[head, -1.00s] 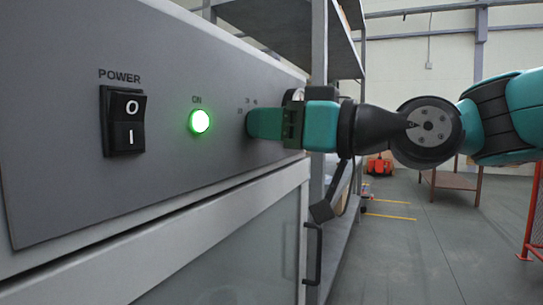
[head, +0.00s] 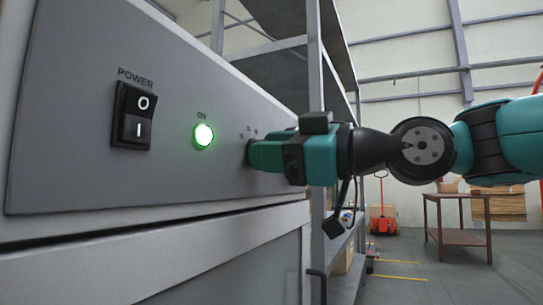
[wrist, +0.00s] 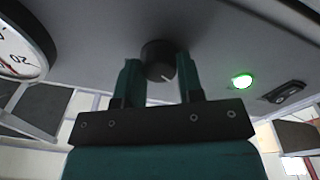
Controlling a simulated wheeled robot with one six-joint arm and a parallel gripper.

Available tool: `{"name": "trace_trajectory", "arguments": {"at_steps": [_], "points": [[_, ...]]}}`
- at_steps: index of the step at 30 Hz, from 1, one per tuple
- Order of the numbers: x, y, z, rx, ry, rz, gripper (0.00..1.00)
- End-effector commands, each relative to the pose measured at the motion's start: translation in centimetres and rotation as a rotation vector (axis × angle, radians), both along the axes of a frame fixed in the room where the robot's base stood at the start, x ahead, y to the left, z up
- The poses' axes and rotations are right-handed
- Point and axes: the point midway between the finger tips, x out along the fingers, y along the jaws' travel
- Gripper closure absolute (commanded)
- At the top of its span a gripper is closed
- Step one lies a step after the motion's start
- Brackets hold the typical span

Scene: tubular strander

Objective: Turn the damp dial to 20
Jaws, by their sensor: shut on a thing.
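In the head view my gripper (head: 252,153) reaches the panel right of the green light and hides most of the knob. A few small scale marks (head: 247,133) show above it, too small to read.
The lit green ON light (head: 203,136) and the black POWER switch (head: 132,116) are left of my gripper on the panel (head: 70,150). A round gauge (wrist: 18,50) shows in the wrist view. Metal shelving (head: 316,60) stands behind; a brown table (head: 460,215) stands on open floor.

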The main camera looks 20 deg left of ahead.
Motion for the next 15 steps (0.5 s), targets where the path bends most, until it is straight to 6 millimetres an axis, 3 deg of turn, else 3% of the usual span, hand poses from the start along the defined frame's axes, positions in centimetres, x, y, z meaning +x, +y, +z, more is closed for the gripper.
{"name": "trace_trajectory", "arguments": {"at_steps": [9, 10, 13, 15], "points": [[0.06, -0.01, 0.01, -0.001, -0.003, -0.002, 0.89], [0.06, -0.01, 0.01, -0.001, -0.003, -0.002, 0.63], [0.05, 0.0, 0.01, -0.001, -0.003, -0.002, 0.4], [0.04, 0.01, 0.01, 0.0, -0.003, -0.001, 0.4]]}}
